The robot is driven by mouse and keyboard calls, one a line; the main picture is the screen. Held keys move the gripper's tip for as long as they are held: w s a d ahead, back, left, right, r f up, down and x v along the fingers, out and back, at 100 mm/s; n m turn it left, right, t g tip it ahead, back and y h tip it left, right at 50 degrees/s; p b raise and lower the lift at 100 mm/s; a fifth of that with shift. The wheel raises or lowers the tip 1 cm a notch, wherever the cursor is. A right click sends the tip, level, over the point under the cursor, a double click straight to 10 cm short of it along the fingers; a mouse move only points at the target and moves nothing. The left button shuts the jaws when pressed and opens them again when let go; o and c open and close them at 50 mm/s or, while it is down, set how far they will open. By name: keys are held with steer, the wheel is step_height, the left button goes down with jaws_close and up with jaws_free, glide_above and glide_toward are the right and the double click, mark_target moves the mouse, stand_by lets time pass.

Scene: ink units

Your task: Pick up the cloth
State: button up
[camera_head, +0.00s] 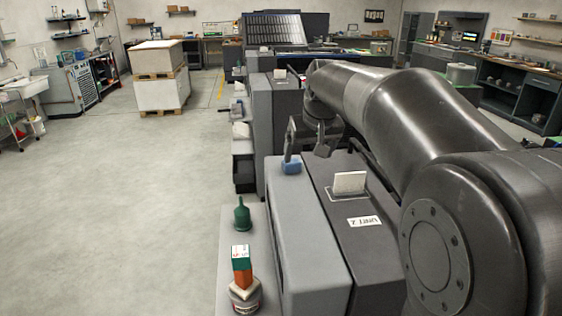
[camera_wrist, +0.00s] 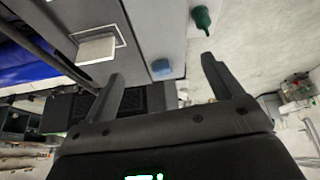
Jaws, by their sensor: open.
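A small blue folded thing, which looks like the cloth (camera_head: 291,166), lies on top of the light grey housing near its far end. It also shows in the wrist view (camera_wrist: 162,68), between my two fingers but beyond them. My gripper (camera_head: 308,143) is open and empty, with its fingers spread. In the head view it hangs near the cloth, with one finger just above it in the picture. I see no contact; the exact height gap is hard to tell. Both fingers also show in the wrist view (camera_wrist: 163,75).
A white card-like piece (camera_head: 350,182) stands up from the dark unit with a label (camera_head: 364,221). A green funnel-shaped bottle (camera_head: 242,214) and a stack with an orange box (camera_head: 242,272) stand on the lower ledge (camera_head: 228,228). Open floor lies left.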

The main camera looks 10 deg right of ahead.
steer(key=w+d+f, duration=0.1)
steer(key=w+f, duration=0.2)
steer(key=w, duration=1)
steer(key=n, duration=0.1)
glide_toward(293, 163)
steer(key=shift+g, duration=0.3)
steer(key=x, duration=0.3)
steer(key=d+x, duration=0.1)
steer(key=x, duration=0.1)
steer(key=shift+w, duration=0.3)
steer(key=x, duration=0.2)
steer(key=a+x, duration=0.1)
steer(key=x, duration=0.2)
steer(key=shift+s, duration=0.1)
steer(key=shift+c, duration=0.3)
steer(key=c, duration=1)
